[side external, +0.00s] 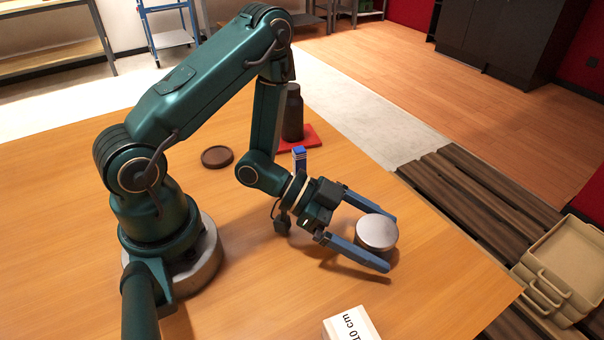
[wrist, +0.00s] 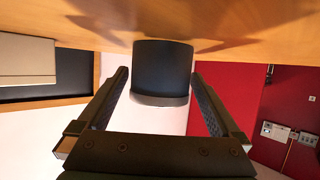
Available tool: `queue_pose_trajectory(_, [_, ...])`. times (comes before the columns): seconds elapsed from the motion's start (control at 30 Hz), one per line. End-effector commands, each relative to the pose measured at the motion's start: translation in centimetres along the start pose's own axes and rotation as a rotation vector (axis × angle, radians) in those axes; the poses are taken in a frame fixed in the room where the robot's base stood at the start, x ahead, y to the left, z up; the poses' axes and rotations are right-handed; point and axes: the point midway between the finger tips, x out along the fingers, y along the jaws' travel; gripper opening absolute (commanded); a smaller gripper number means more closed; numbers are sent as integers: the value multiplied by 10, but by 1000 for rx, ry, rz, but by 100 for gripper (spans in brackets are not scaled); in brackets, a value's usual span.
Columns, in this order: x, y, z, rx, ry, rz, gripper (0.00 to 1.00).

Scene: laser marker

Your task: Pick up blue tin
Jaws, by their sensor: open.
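A short round tin with a silver-grey lid (side external: 376,231) stands on the wooden table in the side view. In the wrist view its wall (wrist: 162,66) looks very dark, near navy, and the picture is turned over, with the table at the top. My gripper (side external: 388,242) is open and low over the table, one blue finger on each side of the tin. In the wrist view the tin sits between the two fingertips (wrist: 160,76), with a visible gap on both sides. The tin's lower wall is mostly hidden in the side view.
A white block marked 10 cm (side external: 352,325) is at the front edge. Beige trays (side external: 565,262) sit off the table at right.

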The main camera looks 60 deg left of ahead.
Motion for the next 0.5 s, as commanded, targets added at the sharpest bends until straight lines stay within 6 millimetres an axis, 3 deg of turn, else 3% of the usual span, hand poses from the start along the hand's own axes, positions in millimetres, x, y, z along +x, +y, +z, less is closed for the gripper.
queue_pose_trajectory(0.1, [0,0,0,0,0,0,96])
queue_pose_trajectory(0.3, [0,0,0,0,0,0,20])
queue_pose_trajectory(0.5, [0,0,0,1,1,0,16])
